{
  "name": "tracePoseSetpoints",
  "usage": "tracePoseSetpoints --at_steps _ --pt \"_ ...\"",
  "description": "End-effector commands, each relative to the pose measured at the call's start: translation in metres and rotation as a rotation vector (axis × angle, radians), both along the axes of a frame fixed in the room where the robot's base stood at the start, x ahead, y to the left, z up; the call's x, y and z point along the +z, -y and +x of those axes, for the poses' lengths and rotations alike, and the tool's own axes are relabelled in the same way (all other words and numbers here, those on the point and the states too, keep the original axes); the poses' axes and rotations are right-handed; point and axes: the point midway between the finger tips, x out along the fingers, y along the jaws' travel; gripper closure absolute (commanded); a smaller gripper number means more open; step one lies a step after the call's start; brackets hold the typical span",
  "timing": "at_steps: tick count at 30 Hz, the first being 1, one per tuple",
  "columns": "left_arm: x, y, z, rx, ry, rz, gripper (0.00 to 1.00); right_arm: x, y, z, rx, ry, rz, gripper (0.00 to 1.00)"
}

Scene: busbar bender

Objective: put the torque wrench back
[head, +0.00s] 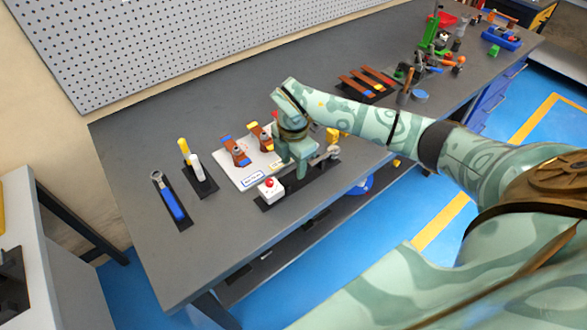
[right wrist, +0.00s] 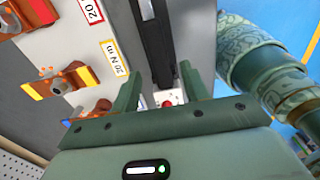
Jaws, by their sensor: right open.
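My right gripper (head: 292,166) is open, pointing down over the front edge of the white board on the bench. In the right wrist view its two fingers (right wrist: 160,80) stand on either side of a long dark bar (right wrist: 155,35), which appears to be the torque wrench or its black rest; I cannot tell which, nor whether a finger touches it. In the head view a grey metal end (head: 324,156), perhaps the wrench head, shows just right of the gripper above a black strip (head: 318,178). The gripper hides the middle. My left gripper is not in view.
The white board (head: 235,178) carries copper pieces with coloured ends (head: 236,152) and labels. A box with a red button (head: 270,190) stands close to the gripper. A blue-handled tool (head: 172,205) lies on a black mat at left. Copper bars (head: 362,82) lie further back.

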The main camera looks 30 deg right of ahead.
Motion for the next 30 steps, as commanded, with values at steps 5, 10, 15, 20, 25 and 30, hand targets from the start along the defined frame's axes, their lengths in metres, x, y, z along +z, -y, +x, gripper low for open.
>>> tracePoseSetpoints --at_steps 5,10,15,20,25,30 --pt "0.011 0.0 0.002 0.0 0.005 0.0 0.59 0.05 0.001 0.001 0.0 0.005 -0.003 0.55" --pt "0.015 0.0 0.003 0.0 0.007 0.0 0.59 0.08 0.001 0.001 0.001 0.004 -0.002 0.55" --pt "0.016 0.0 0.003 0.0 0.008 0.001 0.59 0.092 0.0 0.0 0.001 0.0 0.0 0.55" --pt "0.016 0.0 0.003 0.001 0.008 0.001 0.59 0.093 0.0 0.0 0.0 -0.001 0.0 0.55" --pt "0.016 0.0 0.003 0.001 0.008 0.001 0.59 0.093 0.0 0.0 0.0 -0.001 0.0 0.55" --pt "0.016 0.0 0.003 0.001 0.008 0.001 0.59 0.093 0.0 0.0 0.0 -0.001 0.0 0.55"
